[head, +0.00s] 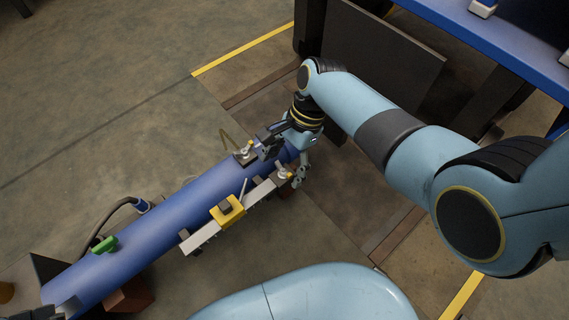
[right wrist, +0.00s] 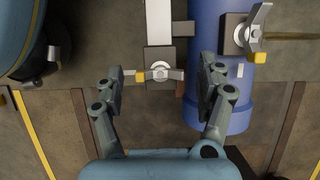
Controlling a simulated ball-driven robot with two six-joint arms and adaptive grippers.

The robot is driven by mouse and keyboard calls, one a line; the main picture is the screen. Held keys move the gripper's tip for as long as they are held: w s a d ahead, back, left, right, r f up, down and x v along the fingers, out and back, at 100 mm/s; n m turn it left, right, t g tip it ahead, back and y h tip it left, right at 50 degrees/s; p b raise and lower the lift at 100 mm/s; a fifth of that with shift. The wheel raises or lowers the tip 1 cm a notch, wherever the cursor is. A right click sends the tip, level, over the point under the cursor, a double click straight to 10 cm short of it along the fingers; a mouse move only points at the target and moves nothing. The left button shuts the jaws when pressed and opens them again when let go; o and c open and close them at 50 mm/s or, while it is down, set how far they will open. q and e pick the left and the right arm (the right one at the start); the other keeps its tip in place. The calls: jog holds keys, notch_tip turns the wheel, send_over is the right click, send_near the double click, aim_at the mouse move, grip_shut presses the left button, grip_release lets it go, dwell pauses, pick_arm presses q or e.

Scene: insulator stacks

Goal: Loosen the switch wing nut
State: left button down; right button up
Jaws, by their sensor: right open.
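A wing nut (right wrist: 160,72) with a yellow tip sits on a dark square block at the end of a pale bar; in the head view, this nut (head: 285,175) is partly covered by the gripper. The bar (head: 201,238) runs beside a blue pipe and carries a yellow box (head: 227,210) with a dark top and a thin lever. My right gripper (right wrist: 164,72) is open, with one finger on each side of this nut; in the right wrist view both fingers look clear of it. The right gripper (head: 283,160) is at the pipe's far end. My left gripper is not in view.
A second wing nut (right wrist: 256,30) sits on a block on the blue pipe (right wrist: 205,108), close to the gripper's right finger. A green handle (head: 105,245) and a black hose (head: 112,213) are along the pipe's near part. A blue table (head: 500,45) stands at upper right.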

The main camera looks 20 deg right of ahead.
jog(key=shift+c, duration=0.3)
jog(key=c, duration=1.1)
